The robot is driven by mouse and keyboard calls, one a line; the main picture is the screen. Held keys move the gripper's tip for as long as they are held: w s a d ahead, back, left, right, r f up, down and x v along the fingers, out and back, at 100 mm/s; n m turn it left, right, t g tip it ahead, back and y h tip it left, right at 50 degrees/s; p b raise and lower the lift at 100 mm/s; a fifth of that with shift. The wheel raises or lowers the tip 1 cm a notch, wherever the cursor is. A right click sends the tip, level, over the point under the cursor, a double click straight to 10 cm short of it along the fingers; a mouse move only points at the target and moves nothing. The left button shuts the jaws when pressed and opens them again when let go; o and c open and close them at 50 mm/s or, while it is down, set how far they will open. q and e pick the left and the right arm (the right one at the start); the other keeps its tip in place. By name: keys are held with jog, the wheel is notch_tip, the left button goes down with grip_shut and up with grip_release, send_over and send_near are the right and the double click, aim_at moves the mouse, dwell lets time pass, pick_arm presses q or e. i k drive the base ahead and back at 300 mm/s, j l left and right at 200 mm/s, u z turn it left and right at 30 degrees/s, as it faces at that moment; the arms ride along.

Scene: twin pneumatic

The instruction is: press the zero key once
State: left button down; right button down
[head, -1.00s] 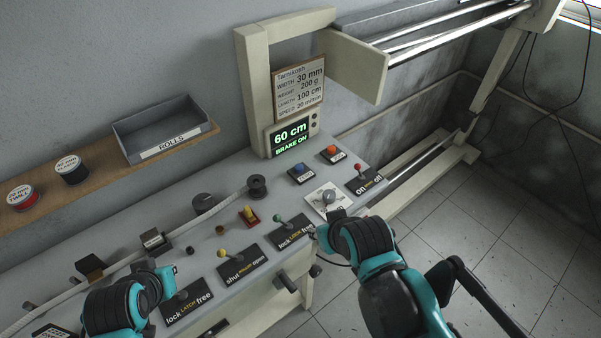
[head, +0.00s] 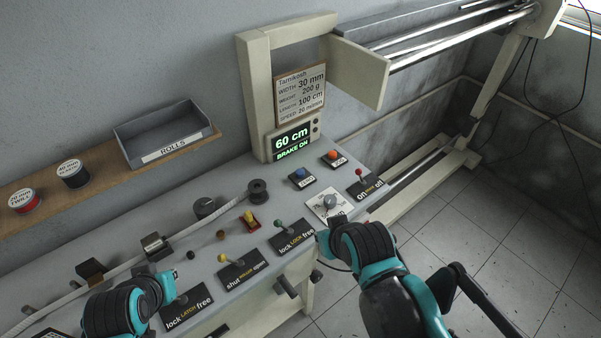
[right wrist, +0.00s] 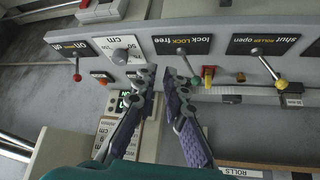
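The zero key appears to be the blue button (head: 300,173) on a dark plate on the sloped bench, below the display reading 60 cm (head: 292,142); its lettering is too small to read surely. An orange button (head: 333,155) sits to its right. My right gripper (head: 324,241) is at the bench's front edge, in front of the blue button and apart from it.
A grey dial (head: 330,202) on a white plate and a red-knobbed lever (head: 359,172) stand near the buttons. Green (head: 279,222) and yellow (head: 223,257) knobbed levers line the front edge. A black spool (head: 258,191) stands behind them.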

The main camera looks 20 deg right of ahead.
aim_at(299, 173)
jog(key=i+l+u, duration=0.2)
jog(key=l+u, duration=0.15)
jog(key=l, duration=0.7)
jog(key=l+u, duration=0.35)
jog(key=l, duration=0.75)
